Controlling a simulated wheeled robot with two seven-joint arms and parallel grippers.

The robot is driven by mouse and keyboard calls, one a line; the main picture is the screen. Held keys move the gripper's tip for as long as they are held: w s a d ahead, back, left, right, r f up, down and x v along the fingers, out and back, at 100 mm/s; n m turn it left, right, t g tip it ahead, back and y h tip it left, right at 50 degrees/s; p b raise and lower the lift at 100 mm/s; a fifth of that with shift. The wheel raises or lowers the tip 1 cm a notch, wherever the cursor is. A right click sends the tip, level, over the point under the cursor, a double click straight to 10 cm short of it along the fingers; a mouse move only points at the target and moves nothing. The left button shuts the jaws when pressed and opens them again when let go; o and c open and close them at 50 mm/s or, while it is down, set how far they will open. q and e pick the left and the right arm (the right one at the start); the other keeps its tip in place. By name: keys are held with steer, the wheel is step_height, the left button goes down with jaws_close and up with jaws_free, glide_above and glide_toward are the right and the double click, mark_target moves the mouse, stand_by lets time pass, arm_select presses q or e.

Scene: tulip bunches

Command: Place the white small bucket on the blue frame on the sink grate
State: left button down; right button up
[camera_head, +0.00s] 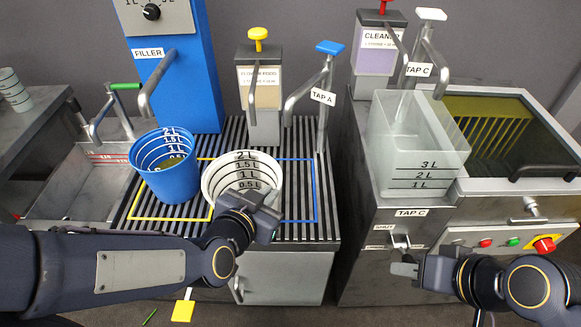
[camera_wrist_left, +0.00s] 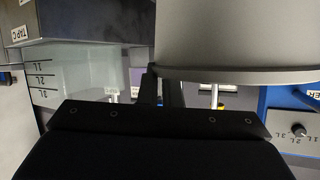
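The white small bucket (camera_head: 241,180), with black volume lines inside, is upright over the striped sink grate (camera_head: 283,232). It overlaps the left part of the blue frame (camera_head: 316,190), near the yellow frame (camera_head: 163,219); whether it touches the grate cannot be told. My left gripper (camera_head: 258,206) is at its right front side. In the left wrist view the bucket's plain outer wall (camera_wrist_left: 235,35) is at top right. My left gripper's fingers (camera_wrist_left: 160,88) are close together there, seemingly with the rim between them. My right gripper (camera_head: 402,267) is apart, in front of the right cabinet; its opening is unclear.
A blue bucket (camera_head: 166,168) stands at the grate's left part. Tap A (camera_head: 324,100) and a dispenser (camera_head: 261,100) stand at the back. A clear tank (camera_head: 417,150) stands right, above a shut lever (camera_head: 401,242). The grate's right part is clear.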

arm_select(q)
steer(key=r+b+x, duration=0.2)
steer(key=b+x, duration=0.4)
steer(key=x, duration=0.9)
steer(key=shift+w+d+r, duration=0.15)
steer(key=shift+w+d, duration=0.1)
steer(key=shift+w, duration=0.1)
steer(key=c, duration=1.6)
jaws_free()
